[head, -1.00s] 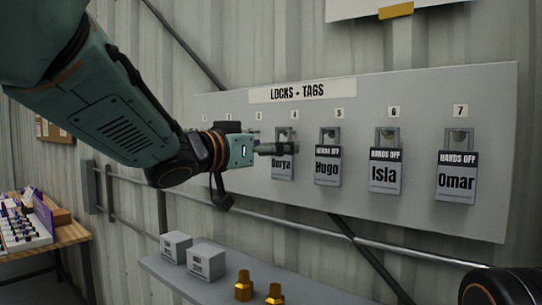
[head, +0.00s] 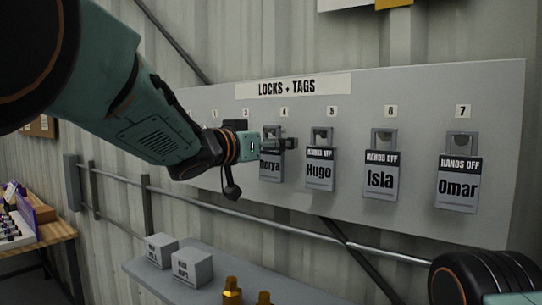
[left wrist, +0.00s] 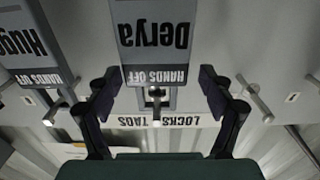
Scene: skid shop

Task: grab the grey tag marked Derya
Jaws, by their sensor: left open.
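My right gripper is not in view.
The Hugo tag (head: 319,172) hangs close to the right of Derya, then Isla (head: 381,178) and Omar (head: 458,185). A rail (head: 250,215) runs below the board (head: 410,108). A shelf below holds grey boxes (head: 192,268) and brass fittings (head: 232,292).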

